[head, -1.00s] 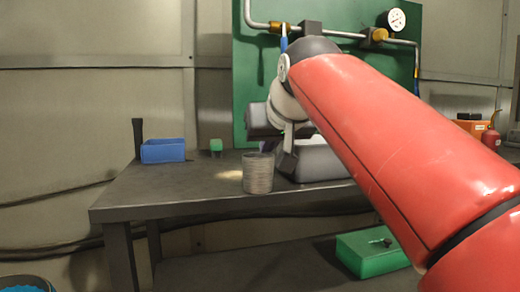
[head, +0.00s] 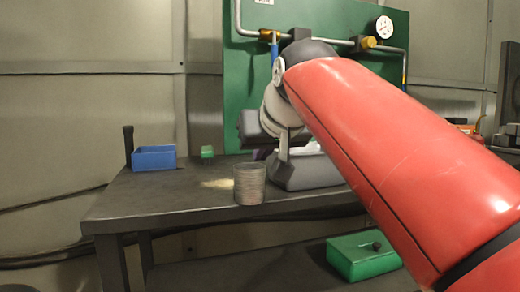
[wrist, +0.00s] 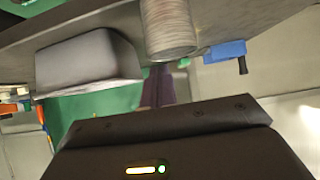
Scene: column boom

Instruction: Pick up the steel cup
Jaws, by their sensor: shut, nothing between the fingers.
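The steel cup (head: 250,184), a grey ribbed cylinder, stands upright near the front edge of the dark workbench (head: 140,204). In the wrist view, which is upside down, the cup (wrist: 168,28) shows at the top, just beyond the fingertips. My gripper (head: 262,154) is partly hidden by my arm in the head view, and its fingers show just above and behind the cup's rim. In the wrist view its dark fingers (wrist: 157,85) are together, with nothing between them. I cannot tell whether they touch the cup.
A grey bin (head: 310,172) stands right of the cup. A blue bin (head: 154,158) and a small green object (head: 207,153) are at the back left. A green case (head: 364,257) lies on the lower shelf. Pipes with a gauge (head: 384,27) run along the green panel behind.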

